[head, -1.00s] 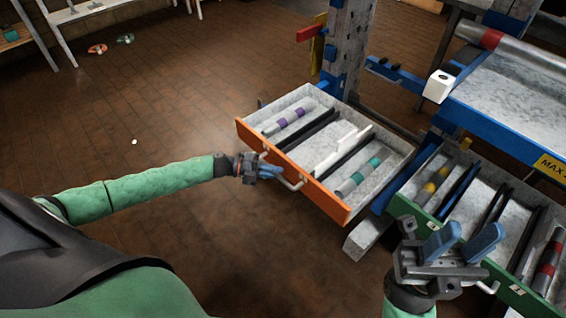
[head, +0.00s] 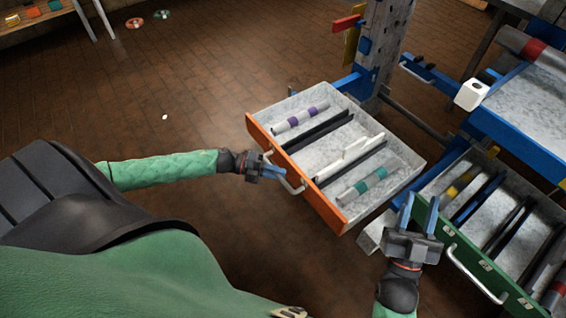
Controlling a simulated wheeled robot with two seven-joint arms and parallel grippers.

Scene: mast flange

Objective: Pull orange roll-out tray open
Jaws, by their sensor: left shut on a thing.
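The orange-fronted roll-out tray (head: 335,219) stands pulled out from the blue rack, and its grey inside shows. It holds a purple-banded tube (head: 300,118), a teal-banded tube (head: 362,187), a white piece (head: 349,156) and dark dividers. My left gripper (head: 276,173) is at the orange front, shut on its light bar handle (head: 293,186). The exact contact is small in the view. My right gripper (head: 420,212) is raised with its blue fingers apart and empty, between the orange tray and the green-fronted tray (head: 470,258).
The green tray, also out, holds banded tubes and dark dividers at the right. A blue rack beam (head: 515,140) carries a white block (head: 471,94). A grey post (head: 385,50) stands behind the orange tray.

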